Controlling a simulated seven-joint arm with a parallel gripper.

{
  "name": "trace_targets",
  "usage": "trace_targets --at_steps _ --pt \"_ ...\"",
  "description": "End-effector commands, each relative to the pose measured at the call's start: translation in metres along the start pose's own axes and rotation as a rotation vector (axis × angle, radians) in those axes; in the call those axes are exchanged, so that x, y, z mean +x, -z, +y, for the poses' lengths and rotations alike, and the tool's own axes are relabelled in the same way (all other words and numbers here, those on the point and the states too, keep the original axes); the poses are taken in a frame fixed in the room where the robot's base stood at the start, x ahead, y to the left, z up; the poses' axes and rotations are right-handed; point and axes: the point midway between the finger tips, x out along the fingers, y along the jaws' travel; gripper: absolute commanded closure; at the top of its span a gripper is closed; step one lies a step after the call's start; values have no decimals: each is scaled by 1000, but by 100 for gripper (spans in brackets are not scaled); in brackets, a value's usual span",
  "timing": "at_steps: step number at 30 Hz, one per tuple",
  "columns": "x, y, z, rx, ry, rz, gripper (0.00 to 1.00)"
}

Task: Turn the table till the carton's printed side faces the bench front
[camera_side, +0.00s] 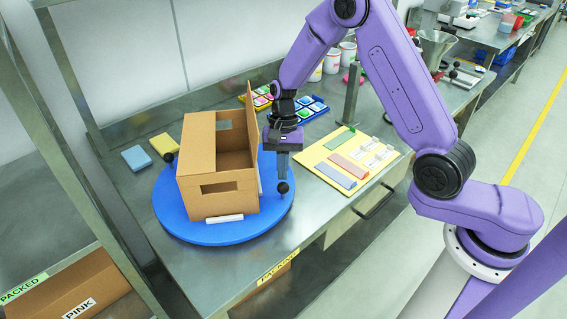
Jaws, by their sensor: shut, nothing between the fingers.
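An open brown carton (218,193) stands upright on a round blue turntable (172,212). Its side towards the camera shows a handle slot, and one tall flap (251,125) stands up at its right. I see no clear print on the sides in view; its right side is seen too edge-on to tell. Black knobs stand at the turntable's right edge (282,187) and far left edge (168,157). My gripper (283,174) points down, shut and empty, right of the carton and just above or beside the right knob. I cannot tell whether they touch.
A yellow board (316,164) with coloured strips lies right of the turntable. A blue block (137,158) and a yellow block (164,144) lie to its left. Colour trays (312,108) and an upright post (352,94) stand behind. A shelf frame (70,90) rises at left.

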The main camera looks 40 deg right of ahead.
Motion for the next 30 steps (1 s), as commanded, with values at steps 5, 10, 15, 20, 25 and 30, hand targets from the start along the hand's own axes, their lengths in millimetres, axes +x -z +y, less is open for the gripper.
trace_targets --at_steps 5,10,15,20,25,30 --pt "4 -15 -2 80 24 -1 100" --pt "9 -28 -5 163 49 -1 100" --pt "12 -40 -10 243 74 -1 100" --pt "16 -52 -15 321 98 -1 100" --pt "20 -63 -22 401 124 0 100" --pt "23 -74 -29 482 148 0 100"
